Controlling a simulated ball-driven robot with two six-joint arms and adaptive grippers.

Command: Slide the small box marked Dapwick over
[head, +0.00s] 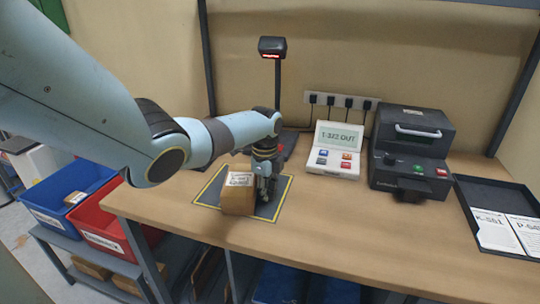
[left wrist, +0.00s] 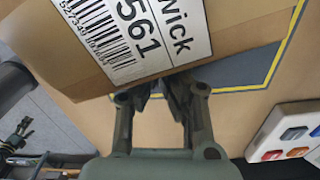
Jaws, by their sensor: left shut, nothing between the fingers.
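The small cardboard box (head: 238,200) stands on the dark mat with a yellow border (head: 284,187) on the bench. Its white label shows in the left wrist view (left wrist: 137,35), with "wick" and "561" readable and a barcode. The start of the name is cut off. My left gripper (head: 265,190) is at the box's right side in the head view. In the left wrist view its fingers (left wrist: 157,90) are shut with nothing between them, and the tips are close against the box. I cannot tell if they touch.
A scanner on a post (head: 272,47) stands behind the mat. A white panel reading "1-322 OUT" (head: 336,150), a dark printer (head: 411,150) and a black tray with cards (head: 470,205) are to the right. Blue (head: 50,197) and red bins (head: 98,222) sit left, below the bench.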

